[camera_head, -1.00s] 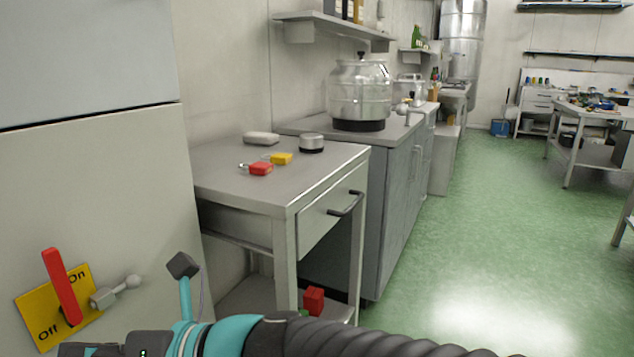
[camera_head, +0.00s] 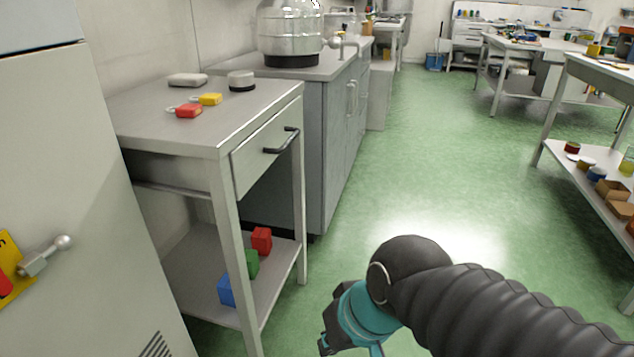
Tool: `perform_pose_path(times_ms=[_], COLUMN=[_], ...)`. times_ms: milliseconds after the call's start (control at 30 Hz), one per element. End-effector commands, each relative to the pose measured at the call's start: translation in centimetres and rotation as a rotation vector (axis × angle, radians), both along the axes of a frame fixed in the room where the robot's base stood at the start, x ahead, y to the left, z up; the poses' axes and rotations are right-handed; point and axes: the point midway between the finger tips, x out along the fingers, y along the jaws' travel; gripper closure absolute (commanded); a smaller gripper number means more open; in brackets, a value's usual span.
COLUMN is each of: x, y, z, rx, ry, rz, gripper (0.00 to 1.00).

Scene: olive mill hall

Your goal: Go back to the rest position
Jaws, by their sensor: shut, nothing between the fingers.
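My arm (camera_head: 365,310), with a teal wrist section and a black ribbed sleeve, crosses the lower right of the view. Its end points down and left, over the green floor in front of the grey work table (camera_head: 175,125). The wrist stands apart from the table in the picture.
A cabinet with a switch lever (camera_head: 45,256) is at left. Shelved benches (camera_head: 590,185) stand right. The middle floor is open.

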Motion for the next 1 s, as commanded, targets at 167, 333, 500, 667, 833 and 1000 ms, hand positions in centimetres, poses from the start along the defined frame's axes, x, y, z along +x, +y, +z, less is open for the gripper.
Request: perform_pose_path(times_ms=[167, 333, 500, 667, 833, 1000], x=[1.4, 1.3, 1.2, 1.2, 1.2, 1.2], y=[-8.1, -12.3, -14.3, -14.8, -14.8, -14.8], z=[0.6, 1.5, 2.1, 2.2, 2.2, 2.2], rx=[-0.158, -0.184, -0.184, -0.185, -0.185, -0.184], ry=[-0.121, -0.166, -0.184, -0.181, -0.181, -0.181], rz=[-0.11, -0.258, -0.346, -0.369, -0.367, -0.367], gripper=[1.0, 1.0, 1.0, 1.0, 1.0, 1.0])
